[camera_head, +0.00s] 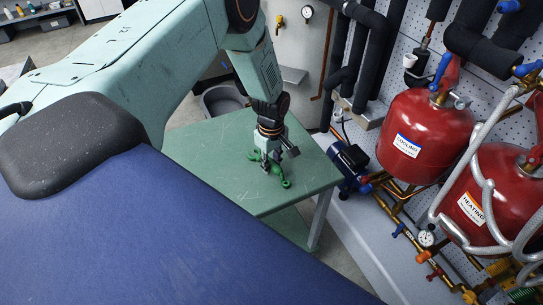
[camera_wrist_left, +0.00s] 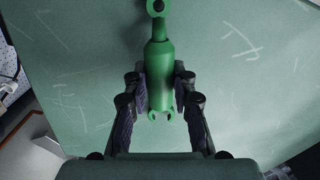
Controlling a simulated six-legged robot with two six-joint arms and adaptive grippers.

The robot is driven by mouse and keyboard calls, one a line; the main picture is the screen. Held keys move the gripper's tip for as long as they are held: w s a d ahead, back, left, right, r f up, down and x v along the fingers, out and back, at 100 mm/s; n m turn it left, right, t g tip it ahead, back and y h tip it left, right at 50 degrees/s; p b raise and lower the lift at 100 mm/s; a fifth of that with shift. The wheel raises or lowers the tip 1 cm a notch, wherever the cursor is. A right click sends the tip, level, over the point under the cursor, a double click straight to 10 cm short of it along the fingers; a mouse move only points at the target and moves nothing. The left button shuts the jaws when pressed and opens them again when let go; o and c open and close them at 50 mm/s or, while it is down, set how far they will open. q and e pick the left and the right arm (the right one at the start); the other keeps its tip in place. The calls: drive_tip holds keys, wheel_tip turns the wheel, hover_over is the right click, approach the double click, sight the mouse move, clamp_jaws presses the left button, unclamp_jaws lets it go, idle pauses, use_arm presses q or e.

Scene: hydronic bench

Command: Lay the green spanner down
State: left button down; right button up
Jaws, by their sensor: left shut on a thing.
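The green spanner (camera_wrist_left: 158,62) is between the two fingers of my left gripper (camera_wrist_left: 162,100) in the left wrist view. Its ring end points to the top of that view and its open jaw shows near the fingertips. In the head view the left gripper (camera_head: 269,160) points down over the green table (camera_head: 215,145), and the spanner (camera_head: 284,181) shows low at the table top around the fingertips. I cannot tell whether the spanner touches the table. My right gripper is not in view.
Two red tanks, labelled cooling (camera_head: 425,125) and heating (camera_head: 490,200), stand to the right with pipes and valves. A blue pump (camera_head: 350,160) sits close to the table's right edge. A grey bucket (camera_head: 222,101) is behind the table. Bare table top lies left of the gripper.

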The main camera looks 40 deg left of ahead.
use_arm(q)
drive_tip(key=shift+f, duration=0.3)
drive_tip(key=c, duration=1)
unclamp_jaws()
drive_tip(key=shift+o, duration=0.2)
drive_tip(key=shift+o, duration=1.3)
drive_tip(key=shift+r+p, duration=1.6)
drive_tip(key=shift+r, duration=0.05)
wheel_tip(320, 180, up, 6)
drive_tip(key=p, duration=0.6)
drive_tip(key=shift+f, duration=0.1)
